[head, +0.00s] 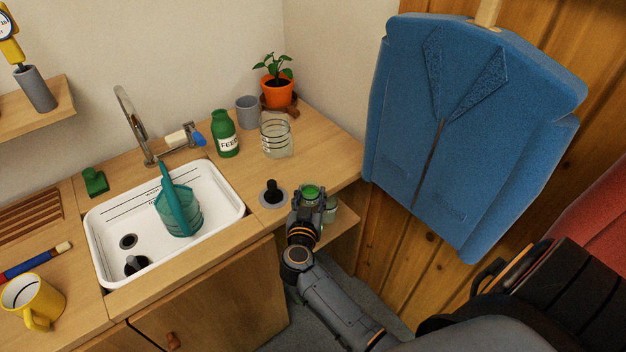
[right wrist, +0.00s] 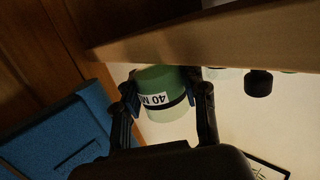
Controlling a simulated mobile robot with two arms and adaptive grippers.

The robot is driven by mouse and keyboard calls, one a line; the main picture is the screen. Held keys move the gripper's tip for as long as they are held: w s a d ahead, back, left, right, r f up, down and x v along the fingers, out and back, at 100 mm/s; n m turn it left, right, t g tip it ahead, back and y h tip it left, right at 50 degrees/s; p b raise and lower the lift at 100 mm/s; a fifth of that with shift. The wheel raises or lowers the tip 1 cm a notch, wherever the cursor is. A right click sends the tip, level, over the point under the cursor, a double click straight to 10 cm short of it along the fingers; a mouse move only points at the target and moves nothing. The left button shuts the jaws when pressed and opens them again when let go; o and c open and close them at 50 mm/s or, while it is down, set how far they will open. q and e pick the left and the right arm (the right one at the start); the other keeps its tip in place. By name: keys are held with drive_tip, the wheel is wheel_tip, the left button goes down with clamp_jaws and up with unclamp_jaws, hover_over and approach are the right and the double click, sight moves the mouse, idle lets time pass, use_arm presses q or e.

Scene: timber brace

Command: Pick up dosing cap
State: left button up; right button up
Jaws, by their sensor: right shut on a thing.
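The dosing cap (right wrist: 160,82), a small green cup with a white "40 M…" label and a dark band, is between the two fingers of my right gripper (right wrist: 167,95) in the right wrist view. The fingers are shut on its sides. In the head view my right gripper (head: 311,203) is at the counter's front right edge, with the cap's green top (head: 311,191) showing between its fingers. The green bottle (head: 225,134) labelled "FEED" stands upright at the back of the counter. My left gripper is not in view.
A glass jar (head: 276,139), grey cup (head: 247,112) and potted plant (head: 278,89) stand at the back. A white sink (head: 103,222) holds a teal watering can (head: 178,209). Another clear jar (head: 330,207) is beside my right gripper.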

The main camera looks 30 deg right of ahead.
drive_tip(key=f+v, duration=0.1)
drive_tip(key=v, duration=0.8)
drive_tip(key=shift+s+a+f, duration=0.15)
drive_tip(key=shift+s+a, duration=0.1)
drive_tip(key=shift+a, duration=0.05)
